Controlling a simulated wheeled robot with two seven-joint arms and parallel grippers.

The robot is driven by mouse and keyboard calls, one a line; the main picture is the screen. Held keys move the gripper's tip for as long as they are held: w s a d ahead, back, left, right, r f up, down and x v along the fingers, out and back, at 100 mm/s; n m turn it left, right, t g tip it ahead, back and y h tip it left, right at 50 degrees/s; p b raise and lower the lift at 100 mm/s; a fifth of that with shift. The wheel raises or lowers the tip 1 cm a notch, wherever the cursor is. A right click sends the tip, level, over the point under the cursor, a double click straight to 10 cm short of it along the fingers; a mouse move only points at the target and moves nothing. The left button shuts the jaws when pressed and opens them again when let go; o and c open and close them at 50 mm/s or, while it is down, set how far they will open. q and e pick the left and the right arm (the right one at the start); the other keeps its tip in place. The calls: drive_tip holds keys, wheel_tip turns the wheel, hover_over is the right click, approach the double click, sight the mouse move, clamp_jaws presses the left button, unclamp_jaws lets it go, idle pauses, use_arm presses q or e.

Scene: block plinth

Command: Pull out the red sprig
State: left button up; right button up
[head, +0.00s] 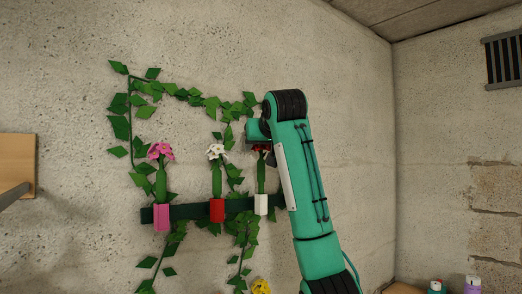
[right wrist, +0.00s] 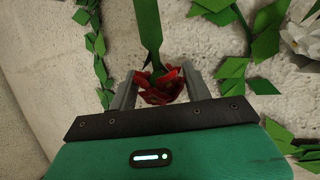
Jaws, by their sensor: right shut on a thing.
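The red sprig (head: 261,178) has a green stem that stands upright in the white holder (head: 261,204) on the dark green rail (head: 188,212). Its dark red bloom is partly hidden by my right gripper (head: 259,142) in the head view. In the right wrist view my right gripper (right wrist: 160,78) has its two grey fingers on either side of the red bloom (right wrist: 163,88), shut on the sprig. The stem runs up and away from the bloom in that view. My left gripper is not in view.
A pink sprig (head: 161,152) stands in the pink holder (head: 161,218), and a white sprig (head: 216,152) in the red holder (head: 217,210). Leafy vines (head: 120,125) hang on the concrete wall around them. A yellow flower (head: 261,286) shows low down. A wooden board (head: 18,150) is at left.

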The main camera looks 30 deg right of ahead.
drive_tip(key=shift+r, duration=2.1)
drive_tip(key=shift+r, duration=2)
drive_tip(key=shift+w+f, duration=0.1)
drive_tip(key=shift+f, duration=0.05)
